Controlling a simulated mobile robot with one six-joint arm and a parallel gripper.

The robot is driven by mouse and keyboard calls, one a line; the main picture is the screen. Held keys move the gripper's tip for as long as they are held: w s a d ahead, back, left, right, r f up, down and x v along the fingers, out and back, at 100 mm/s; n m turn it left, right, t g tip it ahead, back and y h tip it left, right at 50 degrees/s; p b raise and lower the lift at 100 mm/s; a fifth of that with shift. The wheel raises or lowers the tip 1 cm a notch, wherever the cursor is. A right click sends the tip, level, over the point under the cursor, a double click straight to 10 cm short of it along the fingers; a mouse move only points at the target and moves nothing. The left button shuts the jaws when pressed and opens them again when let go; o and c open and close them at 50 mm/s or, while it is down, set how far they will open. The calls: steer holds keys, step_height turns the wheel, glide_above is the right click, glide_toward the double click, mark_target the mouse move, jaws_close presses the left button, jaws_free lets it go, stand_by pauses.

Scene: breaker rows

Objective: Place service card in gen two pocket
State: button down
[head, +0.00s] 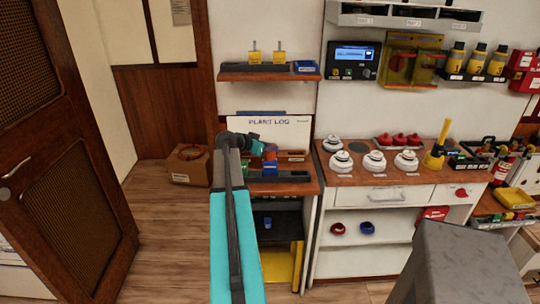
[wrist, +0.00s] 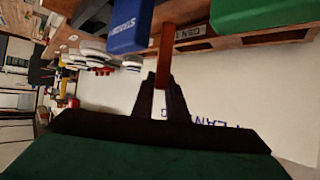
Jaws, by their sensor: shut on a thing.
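My gripper (wrist: 162,82) is shut on a thin orange-brown card (wrist: 165,55), which stands out from between the fingertips in the wrist view. In the head view my gripper (head: 258,147) is over the desk below the plant log board, with the card (head: 271,154) showing small at its side. A wooden strip with a label starting "GEN" (wrist: 188,33) lies just beyond the card in the wrist view. Its label is partly cut off, so I cannot tell which pocket it marks. I cannot tell whether the card's far end touches the wood or is in a slot.
A blue labelled block (wrist: 130,25) is close beside the card, and a green block (wrist: 255,12) is on the other side. The plant log board (head: 270,126) stands behind my gripper. White round items (head: 374,162) stand on the counter to the right.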

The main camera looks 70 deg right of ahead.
mark_target(270, 154)
steer(key=shift+f+p, duration=0.55)
steer(key=shift+f, duration=1.3)
steer(key=shift+f, duration=0.15)
steer(key=c, duration=2)
jaws_free()
steer(key=shift+a+r, duration=0.15)
steer(key=shift+r, duration=0.1)
steer(key=b+v, duration=0.3)
steer(key=v, duration=0.8)
steer(key=shift+w+a+r, duration=0.15)
steer(key=shift+w+a, duration=0.05)
steer(key=shift+a, duration=0.1)
